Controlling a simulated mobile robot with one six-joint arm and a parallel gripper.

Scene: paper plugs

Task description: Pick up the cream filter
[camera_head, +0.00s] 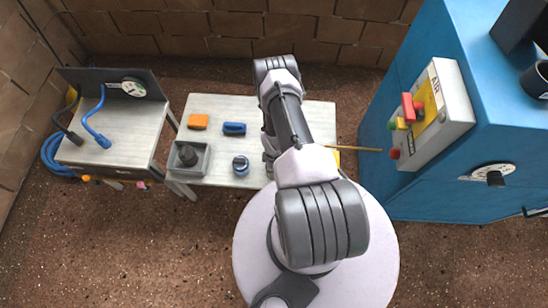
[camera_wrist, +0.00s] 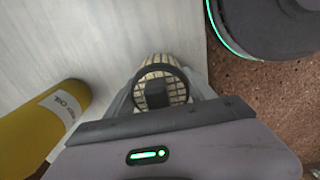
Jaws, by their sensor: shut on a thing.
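The cream filter (camera_wrist: 177,92) is a short ribbed cylinder with a dark rim and a dark square centre. It shows in the wrist view between the fingers of my gripper (camera_wrist: 160,93). The gripper is shut on it, one finger on each side. The pale work table (camera_wrist: 75,35) lies beyond it; I cannot tell whether the filter touches the table. In the head view my arm hides both the filter and the fingertips.
A yellow bottle (camera_wrist: 40,125) lies left of my gripper in the wrist view. On the table are an orange block (camera_head: 198,121), a blue block (camera_head: 234,128), a blue round part (camera_head: 240,166) and a grey tray (camera_head: 202,165). A blue cabinet (camera_head: 450,130) stands right.

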